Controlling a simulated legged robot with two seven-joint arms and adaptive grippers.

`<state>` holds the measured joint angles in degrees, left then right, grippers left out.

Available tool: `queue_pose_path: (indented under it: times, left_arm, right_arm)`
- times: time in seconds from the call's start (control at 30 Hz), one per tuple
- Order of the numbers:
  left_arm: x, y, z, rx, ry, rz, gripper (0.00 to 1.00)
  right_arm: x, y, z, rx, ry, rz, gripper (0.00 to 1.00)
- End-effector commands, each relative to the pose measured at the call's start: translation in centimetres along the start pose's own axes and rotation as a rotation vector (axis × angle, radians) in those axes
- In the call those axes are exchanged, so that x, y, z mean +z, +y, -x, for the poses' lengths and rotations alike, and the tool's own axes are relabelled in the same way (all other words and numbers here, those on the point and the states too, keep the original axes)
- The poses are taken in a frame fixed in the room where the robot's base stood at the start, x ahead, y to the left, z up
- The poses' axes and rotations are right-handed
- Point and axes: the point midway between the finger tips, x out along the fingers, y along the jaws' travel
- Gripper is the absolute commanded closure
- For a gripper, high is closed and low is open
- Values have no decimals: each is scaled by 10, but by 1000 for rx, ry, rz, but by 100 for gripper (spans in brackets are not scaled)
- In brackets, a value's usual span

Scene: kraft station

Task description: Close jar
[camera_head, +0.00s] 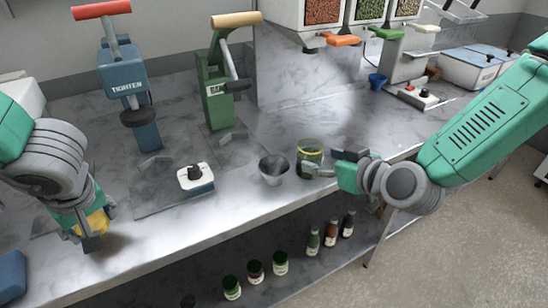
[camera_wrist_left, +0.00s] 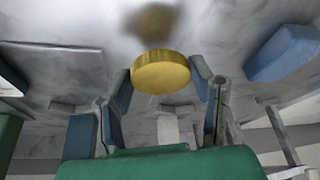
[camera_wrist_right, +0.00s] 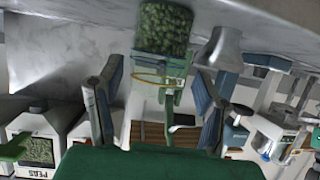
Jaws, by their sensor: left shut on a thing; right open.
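A glass jar (camera_head: 310,152) with a yellow-edged rim stands on the steel counter. In the right wrist view the jar (camera_wrist_right: 163,30) shows green contents, and its open rim faces my gripper. My left gripper (camera_head: 94,236) is shut on a round golden-yellow lid (camera_wrist_left: 160,71) and holds it above the counter at the far left. In the head view the lid (camera_head: 98,221) is partly hidden by the fingers. My right gripper (camera_head: 322,164) is open beside the jar's right side. Its fingers (camera_wrist_right: 158,92) show apart on both sides of the jar's rim; contact cannot be told.
A grey metal funnel cup (camera_head: 273,169) stands just left of the jar. A blue press marked TIGHTEN (camera_head: 124,85) and a green press (camera_head: 214,85) stand behind. Several jars and bottles (camera_head: 281,263) sit on a lower shelf.

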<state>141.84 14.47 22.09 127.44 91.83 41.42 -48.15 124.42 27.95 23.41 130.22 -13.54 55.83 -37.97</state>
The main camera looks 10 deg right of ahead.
Motion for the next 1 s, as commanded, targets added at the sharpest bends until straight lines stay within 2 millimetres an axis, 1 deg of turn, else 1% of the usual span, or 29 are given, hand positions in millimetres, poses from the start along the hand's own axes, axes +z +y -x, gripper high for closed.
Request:
queue_pose_path:
  times: [0.07,0.17,0.3,0.43,0.57,0.83,0.87,0.9,0.97,1.0]
  left_arm:
    - [0,1,0,-1,0,0,63]
    - [2,3,2,-3,3,-1,63]
    - [2,4,5,-5,5,-2,63]
    - [3,5,5,-5,6,-2,63]
    - [2,3,4,-3,4,-2,63]
    - [0,1,2,-1,1,0,63]
    - [0,1,2,-1,1,0,63]
    - [0,1,2,-2,2,-1,63]
    - [1,2,3,-2,2,-1,63]
    - [1,3,3,-3,3,-1,63]
  right_arm:
    - [0,1,-1,0,1,-1,40]
    - [1,4,-9,-1,1,-4,40]
    - [-2,7,-31,0,2,-6,40]
    - [-1,8,-46,-1,2,-7,40]
    - [-2,6,-51,-1,2,-5,40]
    - [-3,2,-51,-1,1,-2,40]
    - [-3,2,-52,-1,1,-2,43]
    - [-3,3,-51,-1,1,-2,57]
    - [-3,4,-51,-1,2,-3,78]
    - [-2,4,-51,-1,2,-4,85]
